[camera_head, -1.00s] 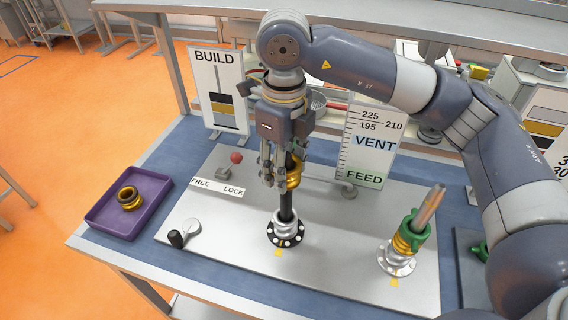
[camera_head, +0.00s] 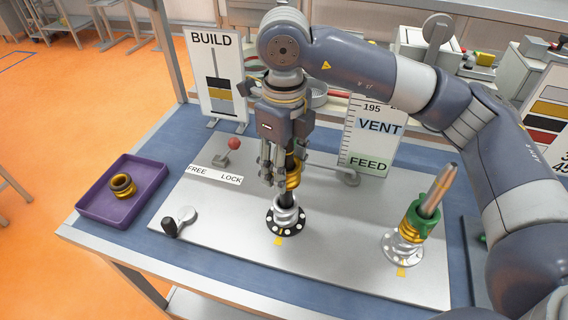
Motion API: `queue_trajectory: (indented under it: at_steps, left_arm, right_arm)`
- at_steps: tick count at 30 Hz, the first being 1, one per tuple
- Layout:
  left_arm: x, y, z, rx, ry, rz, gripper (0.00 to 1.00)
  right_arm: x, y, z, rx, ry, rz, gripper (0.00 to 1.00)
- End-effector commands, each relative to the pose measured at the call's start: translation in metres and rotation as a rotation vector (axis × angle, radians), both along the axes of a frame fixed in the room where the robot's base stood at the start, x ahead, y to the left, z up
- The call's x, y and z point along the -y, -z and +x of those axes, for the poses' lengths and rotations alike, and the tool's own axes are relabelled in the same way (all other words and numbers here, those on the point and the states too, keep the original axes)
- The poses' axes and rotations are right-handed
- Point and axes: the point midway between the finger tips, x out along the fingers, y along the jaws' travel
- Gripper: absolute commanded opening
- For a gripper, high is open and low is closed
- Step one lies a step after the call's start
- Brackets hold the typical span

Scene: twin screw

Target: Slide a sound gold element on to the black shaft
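The black shaft (camera_head: 287,201) stands upright in a flanged base, with silver elements (camera_head: 286,218) around its foot. A gold element (camera_head: 293,177) is around the upper part of the shaft, above the silver ones, with a short bare stretch of black shaft between. My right gripper (camera_head: 272,176) points down over the shaft, its fingers at the gold element and appearing shut on it. The fingers and wrist hide the shaft's top and part of the element. My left gripper is not in view.
A second, silver shaft (camera_head: 447,185) at the right carries green (camera_head: 415,218) and gold elements. A purple tray (camera_head: 92,207) at the left holds gold rings (camera_head: 122,187).

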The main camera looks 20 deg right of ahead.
Motion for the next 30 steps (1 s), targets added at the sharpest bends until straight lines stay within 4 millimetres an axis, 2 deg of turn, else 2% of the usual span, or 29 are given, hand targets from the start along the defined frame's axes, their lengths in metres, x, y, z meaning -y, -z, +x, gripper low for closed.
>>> queue_trajectory:
  at_steps: [1,2,3,12,16,20,24,30]
  left_arm:
    - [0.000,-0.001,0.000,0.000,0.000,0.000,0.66]
    - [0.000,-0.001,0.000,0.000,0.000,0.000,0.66]
    - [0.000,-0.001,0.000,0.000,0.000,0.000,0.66]
    - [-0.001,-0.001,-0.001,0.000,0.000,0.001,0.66]
    - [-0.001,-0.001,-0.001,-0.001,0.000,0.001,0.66]
    - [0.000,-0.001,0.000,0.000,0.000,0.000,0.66]
    - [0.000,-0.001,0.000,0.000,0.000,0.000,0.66]
    - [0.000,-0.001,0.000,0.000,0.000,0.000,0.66]
  right_arm:
    - [0.000,-0.001,0.000,-0.001,0.000,-0.001,0.59]
    - [0.000,0.000,0.000,-0.001,0.000,-0.001,0.65]
    - [0.000,0.000,0.000,-0.001,0.000,-0.001,0.66]
    - [0.000,0.000,0.000,-0.002,0.000,-0.002,0.66]
    - [0.000,-0.009,0.001,0.000,0.001,0.000,0.66]
    - [0.000,-0.031,0.001,0.003,0.001,0.001,0.66]
    - [-0.001,-0.065,0.001,0.004,0.000,0.000,0.66]
    - [0.000,-0.098,0.000,0.001,0.002,-0.002,0.66]
